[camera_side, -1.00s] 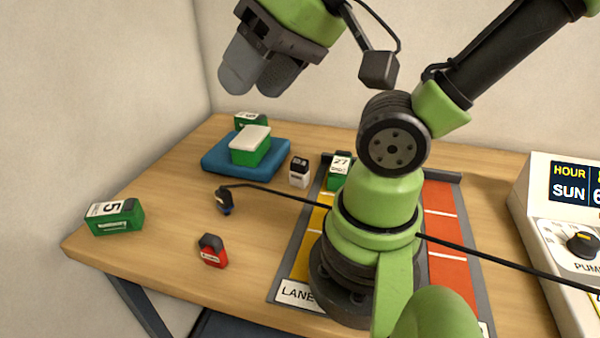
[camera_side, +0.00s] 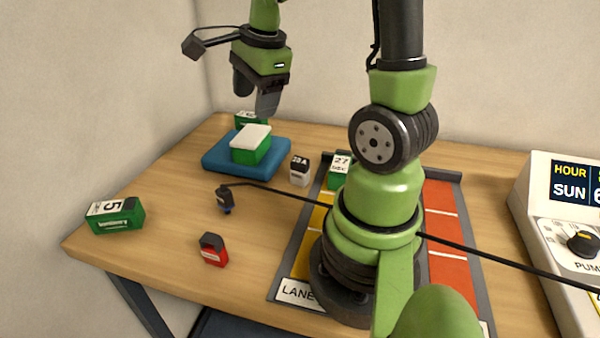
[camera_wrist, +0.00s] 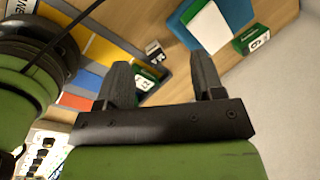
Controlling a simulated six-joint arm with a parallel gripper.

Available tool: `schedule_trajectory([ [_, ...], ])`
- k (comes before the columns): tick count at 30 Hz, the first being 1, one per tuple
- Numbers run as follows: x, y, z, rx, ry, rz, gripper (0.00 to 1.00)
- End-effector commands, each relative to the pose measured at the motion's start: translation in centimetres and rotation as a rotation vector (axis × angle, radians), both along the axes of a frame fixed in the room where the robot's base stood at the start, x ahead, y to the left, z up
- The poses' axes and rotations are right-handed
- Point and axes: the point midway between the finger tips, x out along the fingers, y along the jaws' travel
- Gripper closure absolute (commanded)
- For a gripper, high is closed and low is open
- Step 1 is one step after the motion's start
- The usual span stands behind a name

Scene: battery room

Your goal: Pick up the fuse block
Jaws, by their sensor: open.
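The small white block with a black top (camera_side: 300,171), marked with a rating that looks like "20 A" or "30 A", appears to be the fuse block. It stands upright on the wooden table, right of the blue pad. It also shows in the wrist view (camera_wrist: 155,49), beyond and between my fingers. My gripper (camera_side: 256,94) is open and empty. It hangs well above the table, over the back of the blue pad, up and left of the fuse block in the side view. Both fingers (camera_wrist: 162,80) show apart in the wrist view, touching nothing.
A green battery with a white top (camera_side: 250,145) sits on the blue pad (camera_side: 215,161). Other green batteries stand behind it, at the left (camera_side: 117,216) and on the lane board (camera_side: 340,172). A red block (camera_side: 213,251) and a dark cable connector (camera_side: 225,199) lie in front.

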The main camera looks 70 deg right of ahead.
Motion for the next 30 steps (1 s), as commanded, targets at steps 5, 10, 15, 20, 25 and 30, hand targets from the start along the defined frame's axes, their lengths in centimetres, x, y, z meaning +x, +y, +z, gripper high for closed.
schedule_trajectory([
  [5,-1.6,-6.1,-6.3,0.137,0.101,-0.642,0.38],
  [10,-3.7,-9.0,-10.4,0.201,0.149,-1.04,0.38],
  [15,-4.6,-9.8,-12.4,0.221,0.166,-1.187,0.38],
  [20,-4.6,-9.8,-14.8,0.223,0.168,-1.195,0.38],
  [25,-4.6,-9.8,-16.5,0.222,0.164,-1.193,0.38],
  [30,-4.8,-9.9,-17.9,0.222,0.166,-1.193,0.38],
])
